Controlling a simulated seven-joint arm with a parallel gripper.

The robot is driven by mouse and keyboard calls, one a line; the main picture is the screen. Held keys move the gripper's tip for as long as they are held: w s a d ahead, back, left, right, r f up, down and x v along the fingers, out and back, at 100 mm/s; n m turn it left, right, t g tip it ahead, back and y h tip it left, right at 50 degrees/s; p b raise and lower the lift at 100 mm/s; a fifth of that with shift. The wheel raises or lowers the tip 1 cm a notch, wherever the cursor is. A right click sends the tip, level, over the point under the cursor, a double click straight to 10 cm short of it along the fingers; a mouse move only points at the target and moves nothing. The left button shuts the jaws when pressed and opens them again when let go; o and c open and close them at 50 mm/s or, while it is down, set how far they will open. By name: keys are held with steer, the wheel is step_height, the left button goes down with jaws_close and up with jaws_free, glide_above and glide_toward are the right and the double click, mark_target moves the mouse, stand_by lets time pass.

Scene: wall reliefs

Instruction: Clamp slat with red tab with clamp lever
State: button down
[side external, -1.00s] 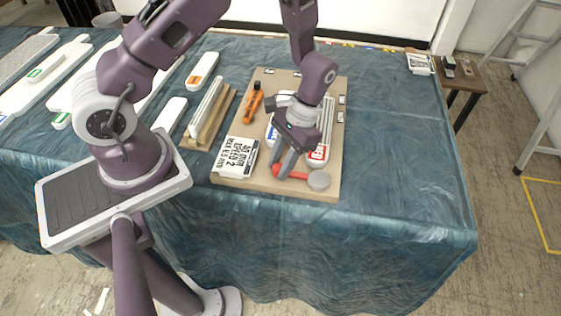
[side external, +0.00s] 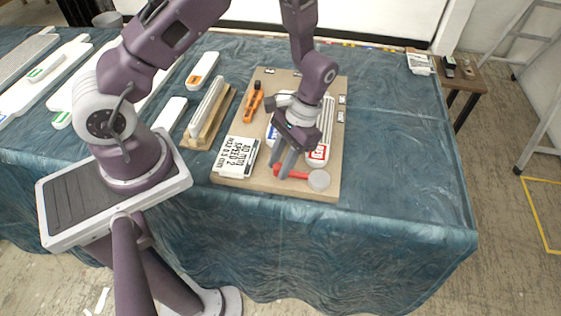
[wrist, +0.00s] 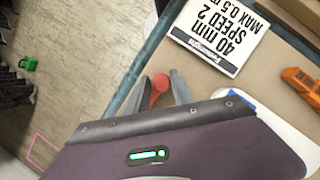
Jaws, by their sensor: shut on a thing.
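The clamp lever is a red bar (side external: 297,175) with a round grey knob (side external: 319,180) at its right end, near the front edge of the board. My gripper (side external: 278,172) points down at the lever's left end, shut on the red bar. In the wrist view, the red lever end (wrist: 160,84) shows between my two fingers (wrist: 159,79). The white slat with the red tab (side external: 317,153) lies on the board just behind the lever. My gripper and wrist hide part of it. A slat with a blue tab (side external: 271,134) lies to its left, partly hidden.
A white sign (side external: 237,157) with black text lies on the board (side external: 262,184), left of my gripper. An orange tool (side external: 252,101) lies farther back. White slats on a wooden rack (side external: 209,113) stand left of the board. The cloth right of the board is clear.

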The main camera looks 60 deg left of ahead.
steer(key=shift+n, duration=0.4)
